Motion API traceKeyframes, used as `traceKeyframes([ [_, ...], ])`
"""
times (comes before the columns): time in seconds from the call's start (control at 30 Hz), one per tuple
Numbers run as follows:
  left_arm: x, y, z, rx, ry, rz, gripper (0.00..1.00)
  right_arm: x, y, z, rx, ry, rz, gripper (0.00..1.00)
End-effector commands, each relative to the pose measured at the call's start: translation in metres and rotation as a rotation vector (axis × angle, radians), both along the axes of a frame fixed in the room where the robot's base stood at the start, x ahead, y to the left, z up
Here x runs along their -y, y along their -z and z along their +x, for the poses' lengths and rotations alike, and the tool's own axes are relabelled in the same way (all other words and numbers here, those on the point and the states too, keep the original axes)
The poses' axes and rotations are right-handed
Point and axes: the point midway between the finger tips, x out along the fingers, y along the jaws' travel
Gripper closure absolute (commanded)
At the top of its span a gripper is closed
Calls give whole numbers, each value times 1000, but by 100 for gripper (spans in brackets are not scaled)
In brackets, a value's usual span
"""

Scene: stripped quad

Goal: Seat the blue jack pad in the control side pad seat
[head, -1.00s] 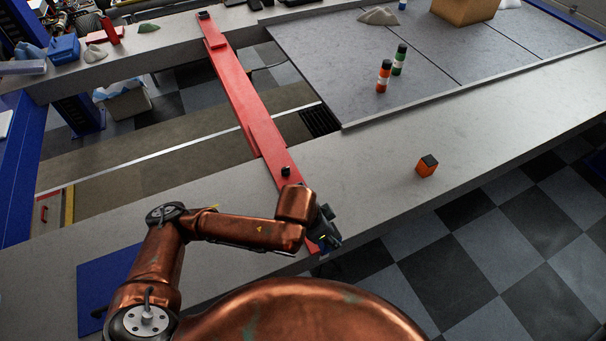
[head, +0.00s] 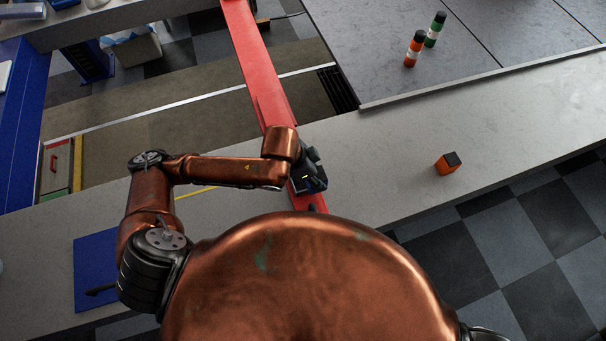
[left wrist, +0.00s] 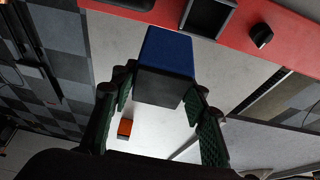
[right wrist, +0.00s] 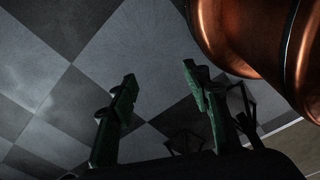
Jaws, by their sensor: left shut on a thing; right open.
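The blue jack pad (left wrist: 168,52), a blue block with a dark end, sits between the fingers of my left gripper (left wrist: 160,88) in the left wrist view. The gripper is shut on it. A dark square recess with a raised rim, the pad seat (left wrist: 208,16), is on the red beam (left wrist: 240,25), beside the pad in that picture. I cannot tell the height gap between them. In the head view my left gripper (head: 309,180) is over the near end of the red beam (head: 256,70); the pad is mostly hidden. My right gripper (right wrist: 160,85) is open and empty above the checkered floor.
A black knob (left wrist: 261,36) stands on the beam near the seat. An orange block with a black top (head: 447,164) is on the grey ledge (head: 400,165) to the right. Orange and green cylinders (head: 414,48) stand farther back. A blue mat (head: 95,270) lies at left.

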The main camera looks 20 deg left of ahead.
Motion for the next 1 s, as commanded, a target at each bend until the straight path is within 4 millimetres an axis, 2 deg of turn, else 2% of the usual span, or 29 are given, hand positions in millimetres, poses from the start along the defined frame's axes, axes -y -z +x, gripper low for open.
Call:
traceKeyframes([
  [0.03, -14, 6, 10, -2, -11, 4, 98, 0, -3, -4, -3, 1, 0, 56],
  [0.13, -27, 29, 22, -9, -9, 3, 98, 0, -3, -14, -14, 4, 1, 56],
  [0.27, -39, 46, 28, -8, -6, 0, 98, 0, -3, -22, -23, 7, 1, 56],
  [0.37, -44, 53, 30, -6, -4, 0, 98, -1, -4, -4, -3, 1, 1, 56],
  [0.5, -48, 57, 28, -6, -4, 0, 98, -7, -7, 31, 40, -6, 9, 56],
  [0.57, -52, 62, 30, -8, -6, 1, 98, -11, -8, 38, 48, -7, 13, 56],
  [0.67, -54, 75, 31, -11, -5, 0, 98, -14, -9, 28, 37, -4, 16, 56],
  [0.83, -53, 94, 32, -7, -2, 0, 98, -12, -10, -8, -8, 6, 12, 56],
  [1.0, -53, 95, 32, -6, -1, 0, 98, -7, -10, -8, -9, 5, 7, 56],
])
